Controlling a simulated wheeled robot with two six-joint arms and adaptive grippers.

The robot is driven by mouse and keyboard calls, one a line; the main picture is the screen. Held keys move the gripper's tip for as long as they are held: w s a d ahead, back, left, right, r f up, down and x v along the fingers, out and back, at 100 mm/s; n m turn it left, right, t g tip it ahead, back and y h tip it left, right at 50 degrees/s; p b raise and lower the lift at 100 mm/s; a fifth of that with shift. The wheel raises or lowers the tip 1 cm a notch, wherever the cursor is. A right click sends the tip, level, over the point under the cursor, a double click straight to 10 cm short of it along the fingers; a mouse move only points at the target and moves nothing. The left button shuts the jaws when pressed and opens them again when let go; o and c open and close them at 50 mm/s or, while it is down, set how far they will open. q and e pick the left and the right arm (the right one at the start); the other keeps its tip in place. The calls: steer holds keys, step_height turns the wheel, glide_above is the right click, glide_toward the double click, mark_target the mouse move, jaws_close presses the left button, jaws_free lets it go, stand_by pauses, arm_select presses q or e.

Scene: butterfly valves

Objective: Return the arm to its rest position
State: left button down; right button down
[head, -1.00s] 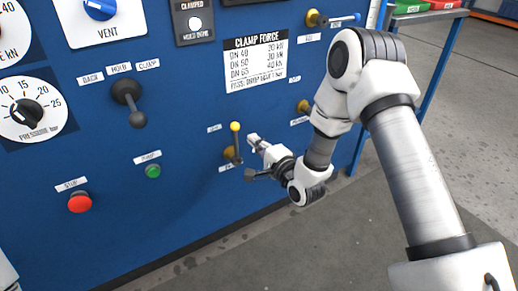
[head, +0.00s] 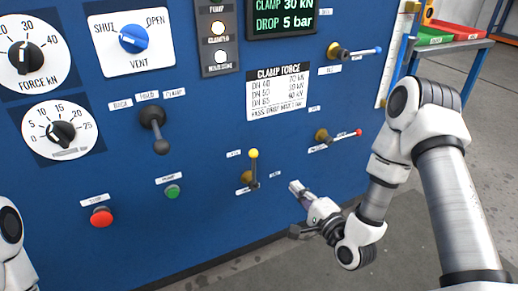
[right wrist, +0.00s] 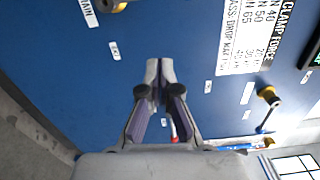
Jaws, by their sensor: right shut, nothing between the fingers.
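My right gripper (head: 298,190) is shut and empty. It hangs in front of the blue panel, lower right of the yellow-knobbed lever (head: 253,168) and apart from it. The lever stands upright on its brass valve. In the right wrist view the two fingers of the right gripper (right wrist: 160,70) are together at the tips, with the blue panel (right wrist: 185,50) behind them. My right arm comes in from the right edge of the head view. Only a link of my left arm shows at the left edge; its gripper is out of the picture.
The panel carries a red button (head: 101,217), a green button (head: 173,191), a black lever (head: 155,132), a blue vent knob (head: 133,39), a blue-handled valve (head: 350,51) and a red-handled valve (head: 335,136). A shelf with bins (head: 440,35) stands at the upper right. Grey floor lies below.

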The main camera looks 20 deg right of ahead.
steer(key=s+a+f+n+g, duration=0.4)
steer(key=s+f+g, duration=0.15)
steer(key=f, duration=0.45)
steer(key=s+a+f+n+g, duration=0.35)
steer(key=s+f, duration=0.25)
steer(key=f, duration=0.3)
steer(key=s+d+f+n+g+h, duration=0.1)
steer(key=s+f+n+g, duration=0.2)
steer(key=s+n+g, duration=0.35)
steer(key=s+d+f+n+g+h, duration=0.1)
steer(key=s+f+n+g, duration=0.25)
steer(key=s, duration=0.65)
step_height(320, 180, up, 33)
steer(key=t+p, duration=0.1)
steer(key=p, duration=3.2)
steer(key=shift+w, duration=0.25)
